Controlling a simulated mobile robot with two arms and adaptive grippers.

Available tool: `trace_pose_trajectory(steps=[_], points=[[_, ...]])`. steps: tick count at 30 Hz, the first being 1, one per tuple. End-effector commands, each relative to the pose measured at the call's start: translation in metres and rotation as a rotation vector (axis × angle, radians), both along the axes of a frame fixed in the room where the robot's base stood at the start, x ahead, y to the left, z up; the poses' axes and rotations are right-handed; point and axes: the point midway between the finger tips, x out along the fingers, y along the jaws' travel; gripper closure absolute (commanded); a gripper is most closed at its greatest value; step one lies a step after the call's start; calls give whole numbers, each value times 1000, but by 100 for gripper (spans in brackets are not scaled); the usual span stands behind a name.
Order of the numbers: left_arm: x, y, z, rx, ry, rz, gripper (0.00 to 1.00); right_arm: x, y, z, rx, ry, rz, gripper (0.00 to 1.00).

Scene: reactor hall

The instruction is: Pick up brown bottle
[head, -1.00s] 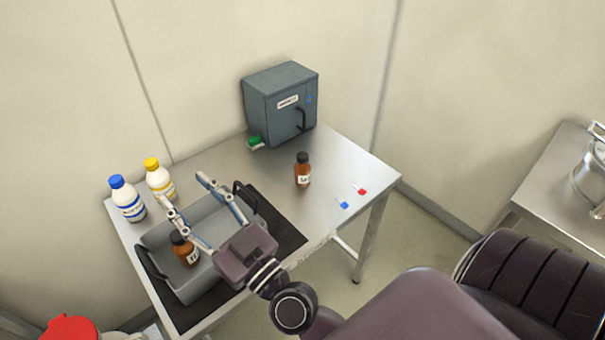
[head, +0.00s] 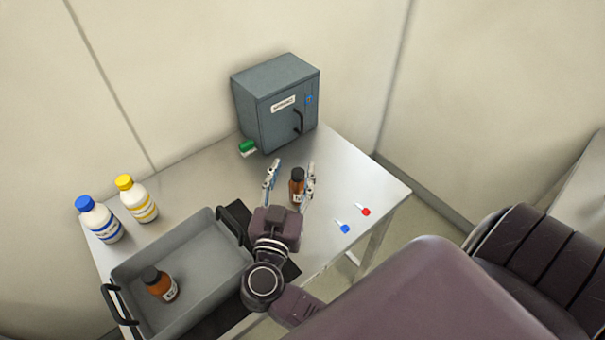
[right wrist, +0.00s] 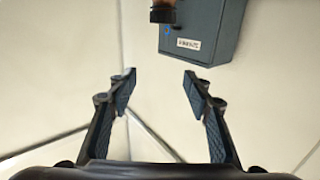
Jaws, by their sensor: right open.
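A brown bottle (head: 297,188) with a black cap stands upright on the metal table. My right gripper (head: 290,175) is open and empty, and in the head view its fingers show on either side of this bottle. In the right wrist view the bottle (right wrist: 162,12) shows only in part at the top edge, cap downward in the picture, outside the gap between the fingertips (right wrist: 160,80). A second brown bottle (head: 160,284) with a black cap is inside the grey tray (head: 205,230), partly tilted in the picture. My left gripper is not in view.
A grey cabinet (head: 275,100) stands at the back of the table; it also shows in the right wrist view (right wrist: 202,25). A green item (head: 247,148) lies by it. Blue-capped (head: 98,220) and yellow-capped (head: 137,199) white bottles stand left. Small blue (head: 344,228) and red (head: 365,211) items lie right.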

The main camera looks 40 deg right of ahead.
Motion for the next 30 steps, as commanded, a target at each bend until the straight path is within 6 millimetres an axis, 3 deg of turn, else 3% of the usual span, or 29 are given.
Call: trace_pose_trajectory(steps=[4, 9, 13, 17, 24, 30], points=[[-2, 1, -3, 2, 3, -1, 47, -1, 0, -26, -4, 6, 0, 54], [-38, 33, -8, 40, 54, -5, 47, 0, 0, -61, -4, 3, 1, 54], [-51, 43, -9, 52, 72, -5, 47, -1, 0, -79, -4, 1, 0, 54], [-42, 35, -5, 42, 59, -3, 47, 7, -8, -75, -2, -4, 1, 54], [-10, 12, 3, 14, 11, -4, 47, 28, -29, -74, -5, -3, 1, 54], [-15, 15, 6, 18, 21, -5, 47, 48, -49, -75, -3, -1, 1, 54]])
